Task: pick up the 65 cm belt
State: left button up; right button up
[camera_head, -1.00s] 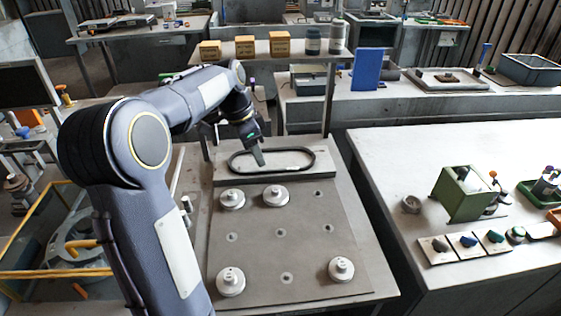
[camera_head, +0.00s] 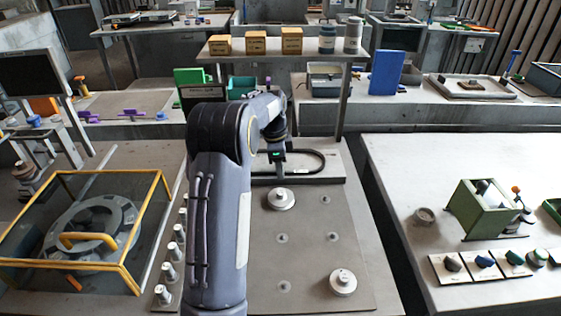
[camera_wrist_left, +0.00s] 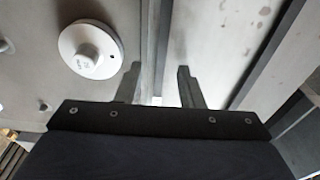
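A black oval belt (camera_head: 318,158) lies on a raised grey plate (camera_head: 335,178) at the back of the grey board. Only its right part shows in the head view; my left arm hides the rest. I cannot read its length. My left gripper (camera_head: 280,167) points down at the plate, over the belt's area. In the left wrist view its two fingers (camera_wrist_left: 160,85) stand apart with nothing clearly between them. I cannot make out the belt there. My right gripper is not in view.
Round pale pulleys (camera_head: 343,282) sit on the board (camera_head: 315,255); one pulley (camera_wrist_left: 88,48) shows beside the left fingers in the wrist view. A shelf (camera_head: 290,52) with small boxes stands behind the plate. A yellow-framed guard (camera_head: 133,282) is at left, a white table (camera_head: 400,180) at right.

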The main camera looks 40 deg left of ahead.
pick_arm(q)
jog(key=shift+f, duration=0.1)
jog(key=shift+c, duration=0.3)
grip_shut()
jog(key=shift+r, duration=0.2)
